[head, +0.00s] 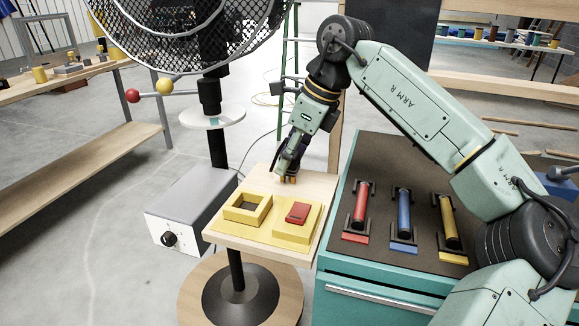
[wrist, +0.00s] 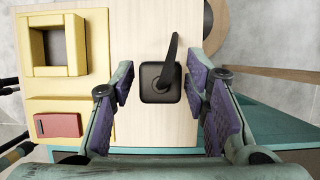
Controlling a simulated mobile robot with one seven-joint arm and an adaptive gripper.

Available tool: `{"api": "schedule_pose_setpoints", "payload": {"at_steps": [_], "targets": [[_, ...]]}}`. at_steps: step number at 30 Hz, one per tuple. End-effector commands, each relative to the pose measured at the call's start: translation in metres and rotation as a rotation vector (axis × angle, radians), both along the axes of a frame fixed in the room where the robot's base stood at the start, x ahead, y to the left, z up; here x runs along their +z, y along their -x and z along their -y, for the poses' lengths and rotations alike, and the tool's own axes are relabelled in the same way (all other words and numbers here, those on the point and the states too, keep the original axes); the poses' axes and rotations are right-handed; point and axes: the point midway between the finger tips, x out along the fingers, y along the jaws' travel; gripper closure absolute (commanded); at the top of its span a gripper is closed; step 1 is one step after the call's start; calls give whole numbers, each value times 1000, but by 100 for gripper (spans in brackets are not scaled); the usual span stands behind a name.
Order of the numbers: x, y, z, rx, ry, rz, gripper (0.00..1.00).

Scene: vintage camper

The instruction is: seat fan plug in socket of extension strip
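In the wrist view a black rounded-square piece (wrist: 160,88) with a dark stick or cord (wrist: 172,52) rising from it is over the pale wooden board. I cannot tell whether it is the fan plug. My gripper (wrist: 160,90) is open, with purple finger pads on both sides of this piece and a gap on the left. In the head view my gripper (head: 289,176) points down at the back of the board (head: 316,186). A fan (head: 205,35) on a black pole stands behind at left. I cannot make out an extension strip or socket.
A yellow frame with a square opening (head: 232,214) and a yellow block holding a red piece (head: 298,212) are at the board's front. A grey box with a knob (head: 190,210) is left. The teal cabinet (head: 390,285) carries red, blue and yellow cylinders at right.

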Motion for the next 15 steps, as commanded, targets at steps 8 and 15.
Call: {"api": "schedule_pose_setpoints", "payload": {"at_steps": [8, 15], "targets": [[0, 0, 0, 0, 0, 0, 79], [0, 0, 0, 0, 0, 0, 95]]}}
